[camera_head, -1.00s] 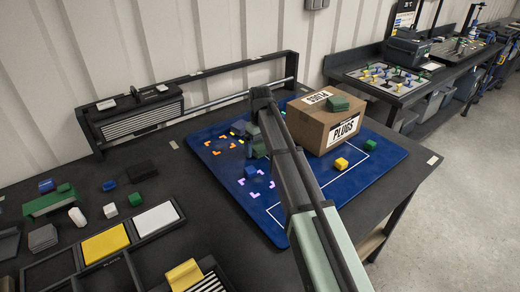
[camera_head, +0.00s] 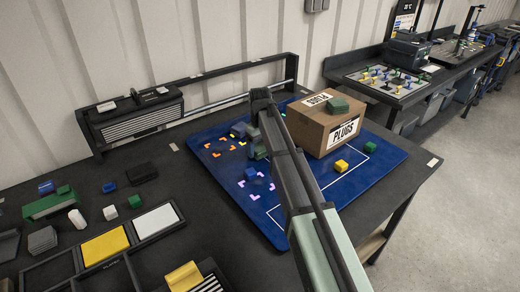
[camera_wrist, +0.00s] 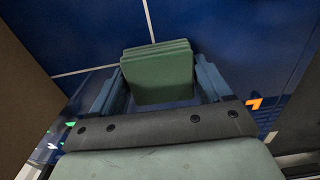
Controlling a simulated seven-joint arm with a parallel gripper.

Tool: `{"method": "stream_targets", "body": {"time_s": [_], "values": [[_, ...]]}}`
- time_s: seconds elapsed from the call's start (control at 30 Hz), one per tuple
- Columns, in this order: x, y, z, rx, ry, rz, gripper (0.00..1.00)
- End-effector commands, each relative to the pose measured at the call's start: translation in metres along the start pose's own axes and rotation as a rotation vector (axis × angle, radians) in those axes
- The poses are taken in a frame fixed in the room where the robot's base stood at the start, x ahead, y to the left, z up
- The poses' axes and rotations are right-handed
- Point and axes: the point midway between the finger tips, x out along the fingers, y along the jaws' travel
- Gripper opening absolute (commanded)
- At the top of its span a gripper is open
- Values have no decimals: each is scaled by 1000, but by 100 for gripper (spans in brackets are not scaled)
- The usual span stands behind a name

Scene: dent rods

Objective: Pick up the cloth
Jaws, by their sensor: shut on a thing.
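A green folded cloth (camera_wrist: 158,75), in stacked layers, is between the two blue-grey fingers of my gripper (camera_wrist: 160,82) in the wrist view. The fingers are shut on it from left and right, over the blue mat. In the head view a green piece of it (camera_head: 259,153) shows at my gripper, left of the cardboard box; my arm hides much of this spot. I cannot tell whether the cloth touches the mat. A similar green folded piece (camera_head: 336,105) lies on top of the box.
The cardboard box (camera_head: 313,134) marked PLUGS stands on the blue mat (camera_head: 375,180), right of my arm. A yellow block (camera_head: 341,165) and a blue block (camera_head: 250,173) are on the mat. Trays and loose blocks fill the left table.

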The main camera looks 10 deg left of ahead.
Motion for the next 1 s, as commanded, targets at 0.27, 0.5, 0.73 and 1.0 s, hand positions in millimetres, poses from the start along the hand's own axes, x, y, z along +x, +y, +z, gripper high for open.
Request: {"method": "stream_targets", "body": {"time_s": [0.27, 0.5, 0.73, 1.0], "values": [[-40, 1, -1, 0, 3, 1, 50], [-78, 0, -1, 0, 1, 0, 50], [-96, 0, -1, -38, 0, 0, 50], [-140, 56, -44, -185, 2, 1, 50]]}}
